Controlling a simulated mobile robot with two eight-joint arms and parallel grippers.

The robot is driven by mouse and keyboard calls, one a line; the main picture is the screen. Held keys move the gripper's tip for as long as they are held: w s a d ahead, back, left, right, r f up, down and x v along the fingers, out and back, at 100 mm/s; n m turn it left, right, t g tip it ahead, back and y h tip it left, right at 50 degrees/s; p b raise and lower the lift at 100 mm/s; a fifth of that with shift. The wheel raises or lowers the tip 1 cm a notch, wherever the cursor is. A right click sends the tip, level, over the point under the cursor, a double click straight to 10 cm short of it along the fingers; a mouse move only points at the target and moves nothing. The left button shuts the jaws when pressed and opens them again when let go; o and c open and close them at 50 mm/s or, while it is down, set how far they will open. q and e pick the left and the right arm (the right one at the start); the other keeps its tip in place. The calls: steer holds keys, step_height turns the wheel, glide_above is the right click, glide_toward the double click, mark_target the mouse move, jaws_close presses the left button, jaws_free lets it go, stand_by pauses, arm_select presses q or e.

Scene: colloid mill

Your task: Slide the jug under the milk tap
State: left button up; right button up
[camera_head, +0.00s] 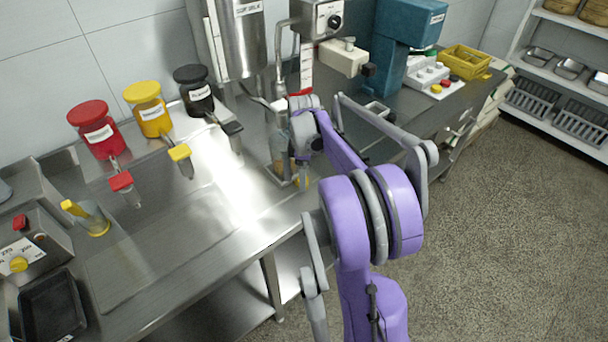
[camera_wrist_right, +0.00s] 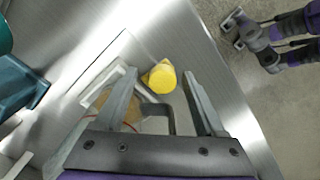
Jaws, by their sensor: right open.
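A clear vessel that looks like the jug (camera_head: 277,150) stands on the steel counter below the mill, partly hidden by my right gripper. In the right wrist view a grey handle (camera_wrist_right: 172,113) shows between the open fingers of my right gripper (camera_wrist_right: 160,75), with a brownish round part behind the left finger. A yellow piece (camera_wrist_right: 159,77) shows between the fingertips. I cannot tell whether the fingers touch the handle. A labelled steel cylinder (camera_head: 243,40) rises above; the milk tap itself is not clearly seen. What looks like my left gripper (camera_wrist_right: 245,35) is small, over the floor.
Red (camera_head: 97,130), yellow (camera_head: 148,108) and black (camera_head: 195,90) containers with spouts line the wall. A clear cup with yellow parts (camera_head: 92,219) stands at left. A teal machine (camera_head: 408,40) and yellow crate (camera_head: 464,61) stand at right. The counter's middle is clear.

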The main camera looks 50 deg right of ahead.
step_height(320, 180, up, 11)
steer(key=shift+p, duration=0.35)
steer(key=shift+s+f, duration=0.1)
steer(key=shift+f, duration=0.1)
stand_by(0.5)
